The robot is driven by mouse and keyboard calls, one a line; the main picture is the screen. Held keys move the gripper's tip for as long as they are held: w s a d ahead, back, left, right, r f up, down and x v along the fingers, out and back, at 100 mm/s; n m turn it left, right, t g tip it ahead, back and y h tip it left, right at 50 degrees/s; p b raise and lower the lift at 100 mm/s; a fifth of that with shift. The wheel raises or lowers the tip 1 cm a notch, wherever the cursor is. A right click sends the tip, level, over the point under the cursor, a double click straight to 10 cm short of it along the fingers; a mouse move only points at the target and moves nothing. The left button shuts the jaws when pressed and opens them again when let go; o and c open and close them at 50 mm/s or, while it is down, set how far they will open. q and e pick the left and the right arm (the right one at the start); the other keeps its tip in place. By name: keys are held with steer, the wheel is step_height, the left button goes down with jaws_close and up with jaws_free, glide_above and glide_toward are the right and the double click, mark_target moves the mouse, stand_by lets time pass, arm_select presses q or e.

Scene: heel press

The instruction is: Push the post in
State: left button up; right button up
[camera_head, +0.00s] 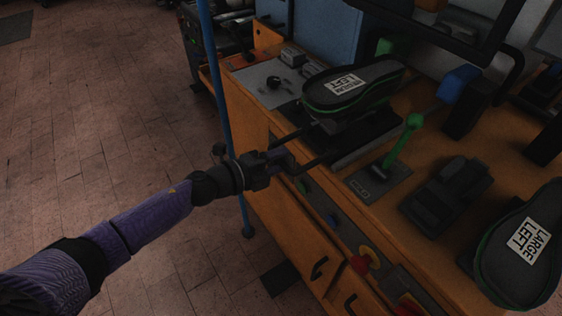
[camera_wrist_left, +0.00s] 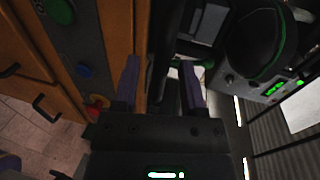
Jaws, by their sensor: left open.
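A dark shoe form with a green rim and a "MEDIUM LEFT" label (camera_head: 347,84) sits on a black carriage at the press station; I take this assembly to be the post, but cannot be sure. The form also shows in the wrist view (camera_wrist_left: 262,42) at the upper right. My left gripper (camera_head: 297,151) is at the front edge of the orange bench, just in front of the carriage. Its two purple fingers (camera_wrist_left: 160,82) are spread apart, with dark parts behind them. Contact with the carriage cannot be told. My right gripper is not in view.
A green-knobbed lever (camera_head: 405,140) stands right of the carriage. A "LARGE LEFT" form (camera_head: 518,250) is at the far right. A red button (camera_head: 360,264) is on the bench front, and a blue pole (camera_head: 216,75) rises beside my left arm. The tiled floor at left is clear.

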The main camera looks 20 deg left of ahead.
arm_select(q)
steer(key=shift+w+d+f, duration=0.1)
steer(key=shift+w+d, duration=0.2)
steer(key=shift+w, duration=0.05)
jaws_close()
stand_by(0.6)
stand_by(0.6)
